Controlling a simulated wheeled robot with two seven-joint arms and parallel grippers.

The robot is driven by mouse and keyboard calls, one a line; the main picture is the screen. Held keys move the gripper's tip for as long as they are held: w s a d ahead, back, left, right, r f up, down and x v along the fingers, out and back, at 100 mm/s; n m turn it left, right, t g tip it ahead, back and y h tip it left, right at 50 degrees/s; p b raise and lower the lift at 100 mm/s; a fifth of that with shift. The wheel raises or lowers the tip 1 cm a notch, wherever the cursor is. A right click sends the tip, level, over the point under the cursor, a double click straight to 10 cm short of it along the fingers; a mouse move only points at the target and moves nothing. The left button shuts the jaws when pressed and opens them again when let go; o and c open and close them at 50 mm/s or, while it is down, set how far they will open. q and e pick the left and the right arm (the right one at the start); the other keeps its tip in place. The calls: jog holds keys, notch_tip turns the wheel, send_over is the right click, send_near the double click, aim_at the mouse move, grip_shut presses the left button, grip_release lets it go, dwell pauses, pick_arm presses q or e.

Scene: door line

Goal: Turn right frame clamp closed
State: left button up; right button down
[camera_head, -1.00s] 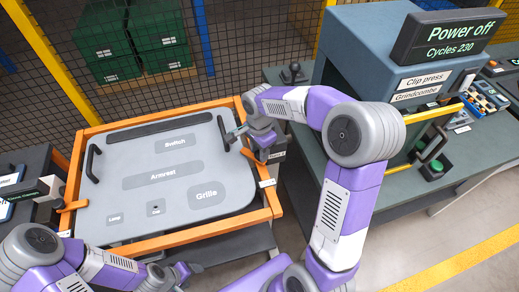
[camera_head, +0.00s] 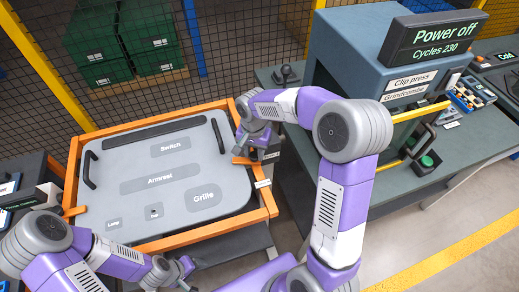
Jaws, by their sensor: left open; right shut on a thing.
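The right frame clamp (camera_head: 243,161) is a small orange lever on the right side of the orange frame (camera_head: 180,240). It points left, towards the right edge of the grey door panel (camera_head: 130,205). My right gripper (camera_head: 246,151) is at this clamp and shut on it, hiding part of the lever. The left frame clamp (camera_head: 73,211), also orange, sits on the frame's left side with its tip at the panel edge. My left gripper (camera_head: 184,270) is open and empty below the frame's front edge, away from both clamps.
The panel has black handles at its left (camera_head: 89,170) and right (camera_head: 218,136). A clip press (camera_head: 345,55) stands on a bench at the right. A mesh fence (camera_head: 230,70) with green crates (camera_head: 150,45) behind it is at the back.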

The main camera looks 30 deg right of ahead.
aim_at(255, 155)
jog(key=shift+n+p, duration=0.45)
jog(key=shift+n, duration=1.55)
jog(key=c, duration=0.7)
grip_release()
notch_tip(255, 155, up, 8)
jog(key=shift+f+p, duration=0.2)
jog(key=shift+p, duration=0.45)
